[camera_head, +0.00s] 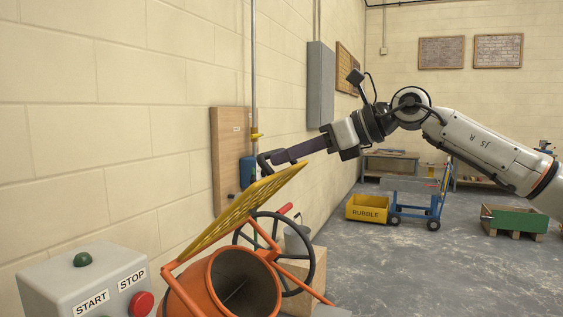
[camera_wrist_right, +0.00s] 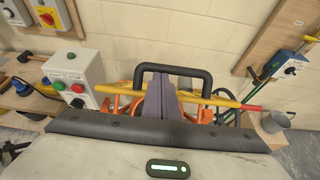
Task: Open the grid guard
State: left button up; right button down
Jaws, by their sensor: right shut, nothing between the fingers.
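The grid guard (camera_head: 232,215) is a yellow grid panel. In the head view it stands tilted up above the mouth of the orange mixer drum (camera_head: 240,285), its upper edge toward the right. A black loop handle (camera_head: 263,162) sits at that upper edge; it also shows in the right wrist view (camera_wrist_right: 205,76). My right gripper (camera_head: 277,157) is shut and empty, its dark purple fingers at the handle. In the right wrist view the fingers (camera_wrist_right: 164,92) overlap the loop; I cannot tell whether they touch it. My left gripper is not in view.
A grey control box (camera_head: 85,280) with START and STOP buttons stands at the lower left. A black handwheel (camera_head: 308,265) is beside the drum. A yellow RUBBLE bin (camera_head: 367,209), a blue trolley (camera_head: 435,205) and a green crate (camera_head: 514,219) stand farther right. Open floor lies between.

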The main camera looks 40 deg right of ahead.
dwell(0.3)
jog(key=s+d+r+p, duration=0.1)
jog(key=s+r+p, duration=0.2)
jog(key=r, duration=0.6)
jog(key=shift+s+d+r+p, duration=0.15)
jog(key=shift+r+p, duration=0.05)
jog(key=shift+p, duration=0.7)
